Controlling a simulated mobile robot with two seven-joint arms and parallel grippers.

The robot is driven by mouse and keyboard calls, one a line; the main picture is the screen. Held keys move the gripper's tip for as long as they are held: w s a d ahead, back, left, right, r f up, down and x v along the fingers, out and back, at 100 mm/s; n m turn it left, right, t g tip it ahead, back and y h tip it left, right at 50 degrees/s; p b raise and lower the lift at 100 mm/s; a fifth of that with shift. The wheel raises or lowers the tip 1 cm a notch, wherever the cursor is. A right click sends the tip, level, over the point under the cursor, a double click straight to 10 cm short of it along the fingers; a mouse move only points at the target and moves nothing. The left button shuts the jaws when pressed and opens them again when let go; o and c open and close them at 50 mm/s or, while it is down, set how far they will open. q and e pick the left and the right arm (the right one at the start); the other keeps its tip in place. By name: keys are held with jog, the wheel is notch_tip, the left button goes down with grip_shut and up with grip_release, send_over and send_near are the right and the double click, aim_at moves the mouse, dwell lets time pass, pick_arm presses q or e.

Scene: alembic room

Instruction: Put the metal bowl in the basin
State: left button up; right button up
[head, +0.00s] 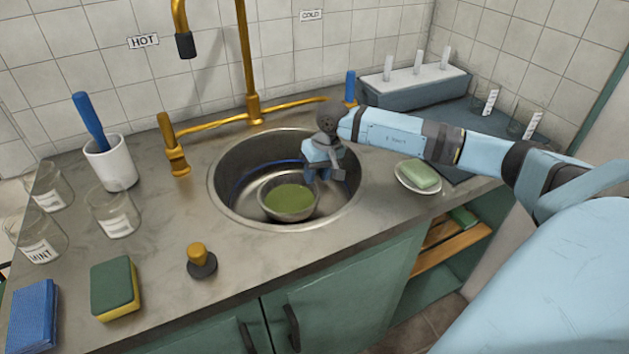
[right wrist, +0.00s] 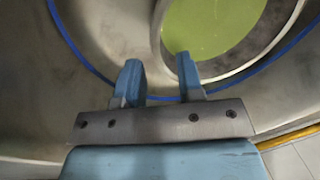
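The metal bowl (head: 270,206) sits inside the round sink basin (head: 225,190), left of my right gripper, with green liquid or a green bottom showing in it. It looks upright. My right gripper (head: 318,178) reaches down into the basin at the bowl's right side. In the right wrist view its two fingers (right wrist: 158,75) are spread apart. One finger overlaps the rim of the bowl (right wrist: 234,76); the other is outside it. I cannot tell whether they touch the bowl. My left gripper is not in view.
A brass faucet (head: 250,75) stands behind the basin. A soap dish (head: 405,184) with green soap is to the right. A stopper (head: 202,262), a sponge (head: 112,290) and several glass jars stand on the counter at left. A blue line runs around the basin wall.

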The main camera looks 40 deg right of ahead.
jog(key=v, duration=0.8)
jog(key=shift+r+p, duration=0.35)
